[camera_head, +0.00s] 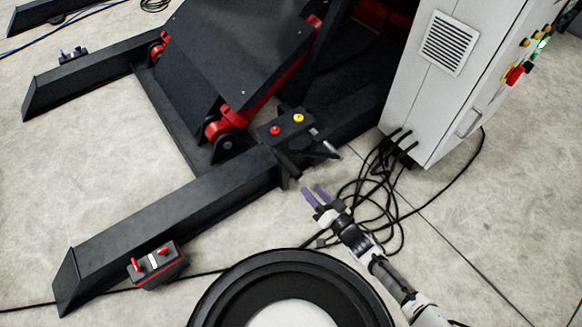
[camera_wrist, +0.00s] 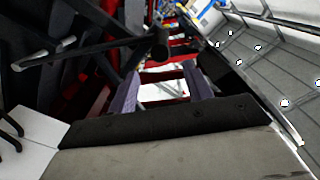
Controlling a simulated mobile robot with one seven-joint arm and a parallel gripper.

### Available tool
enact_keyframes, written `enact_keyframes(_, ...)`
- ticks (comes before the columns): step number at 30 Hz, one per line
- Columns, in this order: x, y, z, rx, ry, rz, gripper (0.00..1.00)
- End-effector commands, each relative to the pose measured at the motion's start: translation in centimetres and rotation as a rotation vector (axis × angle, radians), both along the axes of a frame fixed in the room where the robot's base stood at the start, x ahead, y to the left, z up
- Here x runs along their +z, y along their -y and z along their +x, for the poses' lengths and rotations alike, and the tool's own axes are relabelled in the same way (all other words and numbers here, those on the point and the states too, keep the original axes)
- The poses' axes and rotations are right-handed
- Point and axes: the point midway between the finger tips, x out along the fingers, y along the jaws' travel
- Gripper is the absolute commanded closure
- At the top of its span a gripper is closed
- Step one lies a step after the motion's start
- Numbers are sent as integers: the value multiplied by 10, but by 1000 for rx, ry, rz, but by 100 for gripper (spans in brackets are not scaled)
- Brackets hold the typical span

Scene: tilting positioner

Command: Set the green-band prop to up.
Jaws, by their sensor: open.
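My gripper (camera_head: 313,192) is open and empty, with two purple fingers. In the head view it is over the floor, below and near a dark lever-like part with a pale tip (camera_head: 326,146) on the positioner's black frame (camera_head: 180,215). The wrist view shows my gripper's fingers (camera_wrist: 163,92) spread apart with nothing between them. Dark bars with a grey tip (camera_wrist: 45,55) show at the upper left there. I make out no green band in either view, so I cannot tell which part is the green-band prop or how it stands.
A dark box with red and yellow buttons (camera_head: 288,124) sits on the frame. A white control cabinet (camera_head: 433,75) stands at upper right. Loose black cables (camera_head: 375,190) lie right of my gripper. A red-switched pedal box (camera_head: 157,265) is at lower left. Floor at lower right is mostly clear.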

Motion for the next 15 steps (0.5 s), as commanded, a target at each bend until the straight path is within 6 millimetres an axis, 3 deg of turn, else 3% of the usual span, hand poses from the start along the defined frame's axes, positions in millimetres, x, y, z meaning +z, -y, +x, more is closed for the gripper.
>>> enact_keyframes(9,1,-44,56,4,2,3,50)
enact_keyframes(15,0,-61,81,2,1,2,50)
